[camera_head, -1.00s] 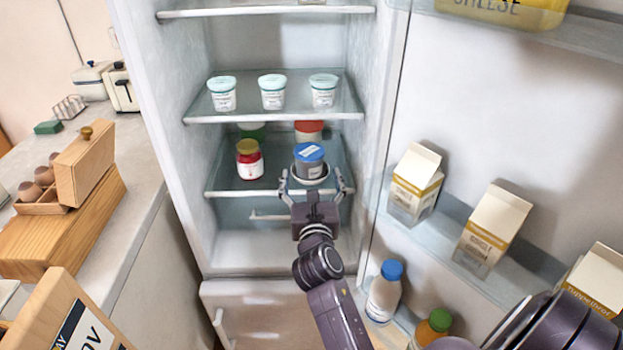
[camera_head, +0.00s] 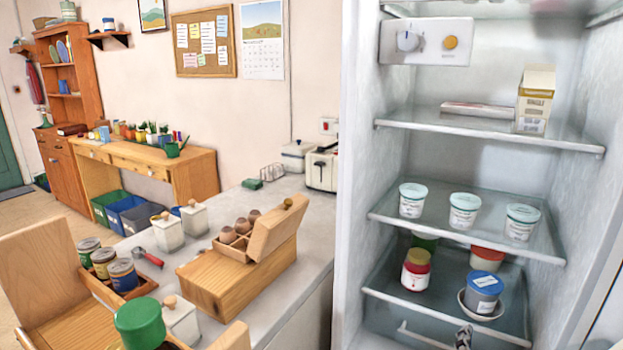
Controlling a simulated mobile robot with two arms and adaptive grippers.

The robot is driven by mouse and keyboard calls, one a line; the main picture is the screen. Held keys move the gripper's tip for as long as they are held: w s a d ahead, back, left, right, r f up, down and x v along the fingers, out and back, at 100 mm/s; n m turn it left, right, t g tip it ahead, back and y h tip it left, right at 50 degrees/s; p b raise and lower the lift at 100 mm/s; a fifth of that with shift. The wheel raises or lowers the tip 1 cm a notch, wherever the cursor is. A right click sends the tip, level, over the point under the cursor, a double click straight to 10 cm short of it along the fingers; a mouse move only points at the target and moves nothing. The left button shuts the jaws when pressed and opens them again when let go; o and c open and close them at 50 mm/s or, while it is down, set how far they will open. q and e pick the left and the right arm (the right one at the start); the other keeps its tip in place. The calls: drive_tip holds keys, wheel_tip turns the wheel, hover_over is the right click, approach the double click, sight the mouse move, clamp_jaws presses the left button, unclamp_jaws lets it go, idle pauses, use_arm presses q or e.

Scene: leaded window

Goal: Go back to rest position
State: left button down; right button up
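In the head view, a grey tub with a blue lid (camera_head: 483,290) stands upright in a small white dish (camera_head: 462,301) on the fridge's lower glass shelf (camera_head: 390,283). At the bottom edge, a small grey piece that looks like the tip of my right gripper (camera_head: 463,338) shows below and in front of the tub, apart from it. The rest of that gripper is out of the frame, so its opening cannot be told. My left gripper is not in view.
The fridge's left wall (camera_head: 362,150) stands beside the counter (camera_head: 290,265). A wooden box with eggs (camera_head: 240,262) and white canisters (camera_head: 180,320) occupy the counter.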

drive_tip(key=s+a+f+m+g+y, duration=0.3)
drive_tip(key=s+a+f+m, duration=0.25)
drive_tip(key=s, duration=0.35)
drive_tip(key=s+a+f+m+g+y, duration=0.25)
drive_tip(key=s+a+f+m, duration=0.2)
drive_tip(key=s+m, duration=0.3)
drive_tip(key=s+a+f+m+g+y, duration=0.35)
drive_tip(key=s+a+f+m, duration=0.2)
drive_tip(key=s, duration=0.45)
wheel_tip(320, 180, down, 26)
drive_tip(key=s+g, duration=0.2)
drive_tip(key=s+d+f+h, duration=0.1)
drive_tip(key=s+d+f, duration=0.1)
drive_tip(key=s+f, duration=1.4)
drive_tip(key=shift+s+d+m+g, duration=0.3)
drive_tip(key=shift+s+m+g, duration=0.1)
drive_tip(key=shift+s, duration=0.1)
